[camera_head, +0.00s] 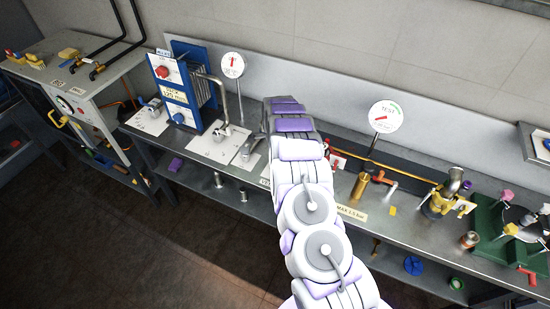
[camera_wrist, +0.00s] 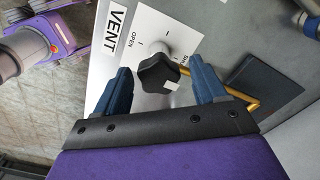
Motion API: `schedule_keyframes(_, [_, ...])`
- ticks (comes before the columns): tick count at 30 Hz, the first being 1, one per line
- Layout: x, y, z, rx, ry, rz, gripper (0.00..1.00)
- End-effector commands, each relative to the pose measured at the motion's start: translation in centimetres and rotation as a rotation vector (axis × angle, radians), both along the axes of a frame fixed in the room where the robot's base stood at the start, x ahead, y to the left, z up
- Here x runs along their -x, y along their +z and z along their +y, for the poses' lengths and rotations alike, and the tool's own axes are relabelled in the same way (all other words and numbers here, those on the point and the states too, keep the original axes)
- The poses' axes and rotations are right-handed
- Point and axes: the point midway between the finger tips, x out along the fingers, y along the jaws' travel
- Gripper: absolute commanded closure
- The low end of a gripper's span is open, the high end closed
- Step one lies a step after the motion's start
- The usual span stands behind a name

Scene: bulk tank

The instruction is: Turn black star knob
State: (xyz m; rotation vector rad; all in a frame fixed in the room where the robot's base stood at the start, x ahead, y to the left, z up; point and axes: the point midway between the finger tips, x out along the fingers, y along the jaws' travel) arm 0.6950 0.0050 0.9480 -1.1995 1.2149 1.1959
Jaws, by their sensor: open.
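The black star knob (camera_wrist: 158,72) shows in the wrist view, mounted on a white plate (camera_wrist: 148,22). A small light mark shows on the knob's lower right lobe. My gripper (camera_wrist: 159,70) is open, with one blue finger to the left of the knob and one to the right. Gaps show between the knob and both fingers in the picture; how deep the knob sits between them I cannot tell. In the head view my arm reaches to the bench and I cannot make out the knob.
A brass rod (camera_wrist: 238,92) and a dark square pad (camera_wrist: 262,84) lie right of the knob. On the metal bench (camera_head: 330,190), a blue plate unit (camera_head: 187,85) stands left of my arm. A TEST gauge (camera_head: 386,116) and brass fittings stand right.

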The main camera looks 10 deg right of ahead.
Motion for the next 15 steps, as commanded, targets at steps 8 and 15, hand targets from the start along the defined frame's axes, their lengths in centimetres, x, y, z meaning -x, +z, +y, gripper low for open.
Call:
schedule_keyframes(8, [0.0,1.0,0.0,0.0,0.0,0.0,0.29])
schedule_keyframes(15, [-0.1,5.8,0.0,-0.001,0.0,-0.004,0.29])
